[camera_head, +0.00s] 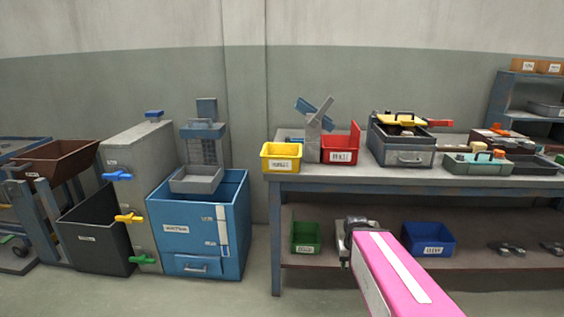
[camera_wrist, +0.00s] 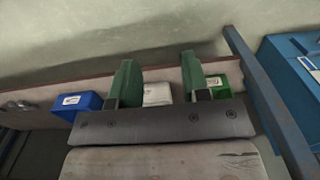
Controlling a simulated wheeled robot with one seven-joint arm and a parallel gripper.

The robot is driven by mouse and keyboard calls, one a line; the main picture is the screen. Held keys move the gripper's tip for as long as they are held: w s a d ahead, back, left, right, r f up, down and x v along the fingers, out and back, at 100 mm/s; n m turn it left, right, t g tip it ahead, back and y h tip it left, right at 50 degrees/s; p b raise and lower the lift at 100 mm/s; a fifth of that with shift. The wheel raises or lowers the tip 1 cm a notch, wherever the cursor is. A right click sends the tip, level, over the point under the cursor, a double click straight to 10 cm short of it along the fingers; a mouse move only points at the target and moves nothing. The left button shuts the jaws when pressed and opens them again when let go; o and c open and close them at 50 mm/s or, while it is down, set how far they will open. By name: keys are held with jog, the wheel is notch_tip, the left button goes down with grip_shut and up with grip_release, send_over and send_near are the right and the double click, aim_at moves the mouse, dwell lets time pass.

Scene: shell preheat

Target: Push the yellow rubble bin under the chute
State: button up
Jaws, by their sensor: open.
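The yellow bin (camera_head: 280,158), with a white label, sits at the left end of the bench top in the head view. Just right of it is a grey stand with a tilted blue-grey piece (camera_head: 315,111), which may be the chute. A red bin (camera_head: 341,150) stands at the right of this stand. My gripper (camera_head: 347,237) is below the bench top, in front of the lower shelf, well away from the yellow bin. In the wrist view its green fingers (camera_wrist: 159,80) are apart with nothing held. The yellow bin is not in the wrist view.
The lower shelf holds a green bin (camera_head: 306,237), a blue bin (camera_head: 428,238) and small metal parts. A whitish bin (camera_wrist: 157,94) shows beyond my fingers. A large blue tank (camera_head: 200,224) stands left of the bench (camera_head: 330,181). A grey drawer box (camera_head: 402,150) sits further right.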

dwell(0.3)
jog(key=shift+w+a, duration=0.1)
jog(key=c, duration=0.7)
jog(key=shift+w+a+r+n+h, duration=0.2)
jog(key=shift+w+n+h, duration=0.1)
jog(key=shift+n, duration=0.2)
grip_shut()
jog(key=w+a+r+n+t+h, duration=0.6)
jog(key=w+a+r+n+t, duration=0.45)
jog(key=a+n, duration=0.55)
jog(key=a+r+n+t+y, duration=0.2)
jog(key=a+r+n+t, duration=0.2)
jog(key=a+r+n, duration=0.6)
jog(key=a+r+n+t+y, duration=0.25)
jog(key=a+r+n, duration=0.45)
jog(key=a, duration=0.4)
jog(key=w+d, duration=0.1)
jog(key=w, duration=1.3)
jog(key=shift+d+f+t, duration=0.15)
jog(key=shift+d+t, duration=0.2)
jog(key=shift+t, duration=0.05)
